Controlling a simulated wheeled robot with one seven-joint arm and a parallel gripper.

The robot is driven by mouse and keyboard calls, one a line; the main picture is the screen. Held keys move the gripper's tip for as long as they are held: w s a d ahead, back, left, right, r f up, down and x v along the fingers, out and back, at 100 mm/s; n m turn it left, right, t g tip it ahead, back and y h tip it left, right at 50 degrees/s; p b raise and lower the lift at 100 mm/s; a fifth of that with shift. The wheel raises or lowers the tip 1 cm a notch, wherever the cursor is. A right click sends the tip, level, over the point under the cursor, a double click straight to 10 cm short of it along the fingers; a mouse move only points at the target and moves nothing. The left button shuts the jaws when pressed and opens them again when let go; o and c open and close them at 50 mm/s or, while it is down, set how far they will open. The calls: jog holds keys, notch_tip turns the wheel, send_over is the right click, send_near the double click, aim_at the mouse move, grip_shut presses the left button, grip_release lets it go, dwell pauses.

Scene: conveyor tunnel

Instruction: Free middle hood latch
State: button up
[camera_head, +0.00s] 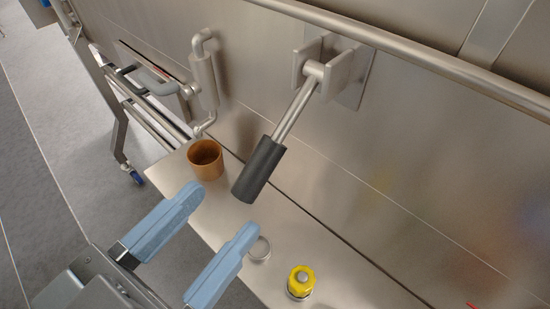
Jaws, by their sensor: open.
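A latch lever (291,119) with a black grip (259,169) hangs from a bracket (333,68) on the steel hood panel. It slants down and to the left. My gripper (220,209) has two blue fingers, apart and empty. It is at the lower left of the black grip, with a visible gap in the picture. Whether this lever is the middle latch cannot be told from this view alone.
An orange-brown cup (205,160) stands on the steel ledge (226,196) near the lever. A yellow knob (301,281) and a small metal ring (259,249) are also there. A pipe handle (204,82) and a long rail (420,62) are on the panel.

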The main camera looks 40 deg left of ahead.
aim_at(247, 181)
jog(key=shift+s+r+m, duration=0.15)
jog(key=shift+r+m, duration=0.2)
jog(key=shift+m, duration=0.05)
jog(key=shift+w+r+h, duration=0.15)
jog(key=shift+w+h, duration=0.15)
jog(key=shift+w, duration=0.2)
jog(key=shift+w+a+p, duration=0.15)
jog(key=shift+w+p, duration=0.7)
jog(key=shift+w, duration=2.6)
grip_shut()
